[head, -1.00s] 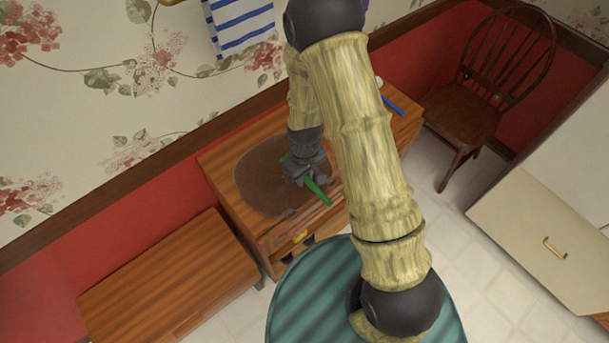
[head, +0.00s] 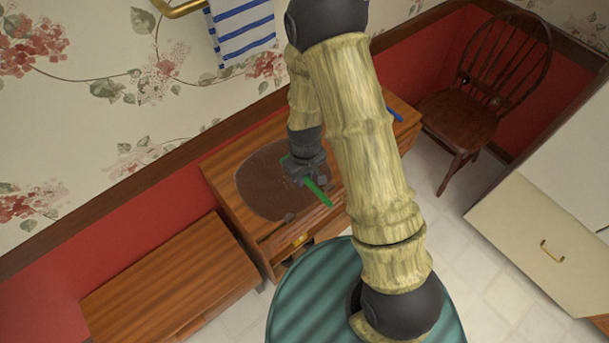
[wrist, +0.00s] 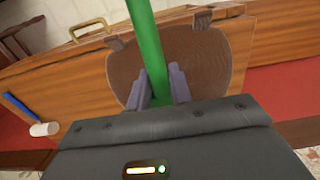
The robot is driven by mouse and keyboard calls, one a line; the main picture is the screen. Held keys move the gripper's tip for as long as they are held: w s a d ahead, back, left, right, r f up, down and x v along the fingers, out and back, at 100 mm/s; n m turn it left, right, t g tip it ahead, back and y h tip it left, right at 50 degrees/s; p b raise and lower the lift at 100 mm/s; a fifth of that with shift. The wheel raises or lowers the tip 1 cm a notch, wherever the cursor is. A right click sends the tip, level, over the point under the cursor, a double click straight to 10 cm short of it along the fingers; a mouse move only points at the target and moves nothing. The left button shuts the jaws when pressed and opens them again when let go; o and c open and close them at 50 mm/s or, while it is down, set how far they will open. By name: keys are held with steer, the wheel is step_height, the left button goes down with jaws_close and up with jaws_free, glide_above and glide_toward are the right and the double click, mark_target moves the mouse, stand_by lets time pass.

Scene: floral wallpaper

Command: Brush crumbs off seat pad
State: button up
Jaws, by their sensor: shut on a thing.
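The brown seat pad (head: 262,192) lies flat on top of a wooden cabinet (head: 222,172) against the wall. It also shows in the wrist view (wrist: 208,58), with two tabs at its edge. My gripper (head: 304,174) is over the pad's right part in the head view. In the wrist view my gripper (wrist: 160,88) is shut on a long green handle (wrist: 146,45), which also shows in the head view (head: 318,193). The handle's working end is hidden by the gripper. I cannot tell whether the gripped tool touches the pad. No crumbs can be made out.
A blue-handled tool with a white head (wrist: 42,128) lies on the cabinet. A lower wooden unit (head: 170,280) stands at left, a chair (head: 462,115) at right. A striped towel (head: 242,30) hangs above.

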stand_by(0.3)
steer(key=b, duration=0.5)
glide_above(297, 189)
steer(key=s+d, duration=0.2)
steer(key=s, duration=0.1)
steer(key=shift+s+f, duration=0.1)
steer(key=shift+f, duration=3.2)
steer(key=shift+f+b, duration=0.7)
steer(key=shift+f, duration=0.5)
steer(key=shift+w+a+r+p, duration=0.15)
steer(key=shift+w+a, duration=0.4)
steer(key=shift+w, duration=0.3)
steer(key=shift+w+a+f+p, duration=0.1)
steer(key=shift+w+a+p, duration=0.05)
steer(key=shift+w+a, duration=0.55)
steer(key=shift+w+d, duration=0.1)
steer(key=shift+d, duration=0.05)
